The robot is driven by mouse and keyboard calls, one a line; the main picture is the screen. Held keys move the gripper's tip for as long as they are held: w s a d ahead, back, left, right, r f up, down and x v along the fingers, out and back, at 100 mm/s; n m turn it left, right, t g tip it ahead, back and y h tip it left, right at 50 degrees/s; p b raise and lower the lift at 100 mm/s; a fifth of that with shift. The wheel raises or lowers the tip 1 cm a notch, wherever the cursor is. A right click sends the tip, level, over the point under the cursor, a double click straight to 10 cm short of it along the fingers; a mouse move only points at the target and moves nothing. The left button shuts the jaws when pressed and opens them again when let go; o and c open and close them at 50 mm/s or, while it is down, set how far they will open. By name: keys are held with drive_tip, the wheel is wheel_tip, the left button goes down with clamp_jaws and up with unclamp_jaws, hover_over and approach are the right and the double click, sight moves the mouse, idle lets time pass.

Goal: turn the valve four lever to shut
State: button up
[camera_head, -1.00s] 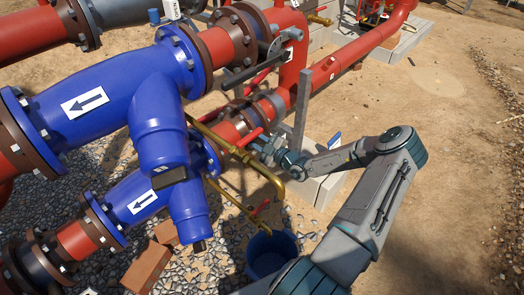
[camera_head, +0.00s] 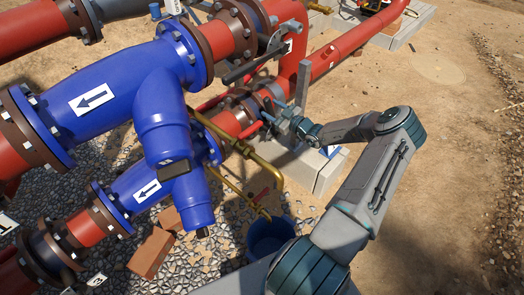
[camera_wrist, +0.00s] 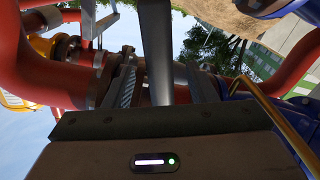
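I cannot tell for sure whether this bar is the valve four lever. A dark lever (camera_head: 246,68) sits on the upper valve. No valve number is readable near my gripper.
Brass pipes (camera_head: 240,148) run just left of my gripper. A grey upright post (camera_head: 303,82) stands close behind it. Blue fittings (camera_head: 120,95) fill the left, a blue bucket (camera_head: 270,236) stands below, and concrete blocks (camera_head: 315,165) lie beneath. Bare ground is free at right.

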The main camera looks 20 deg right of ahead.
drive_tip(key=o, duration=0.5)
drive_tip(key=p+v, duration=0.3)
drive_tip(key=v, duration=0.4)
idle(0.4)
drive_tip(key=v, duration=1.3)
drive_tip(key=shift+s+d+f, duration=0.1)
drive_tip(key=shift+s, duration=0.3)
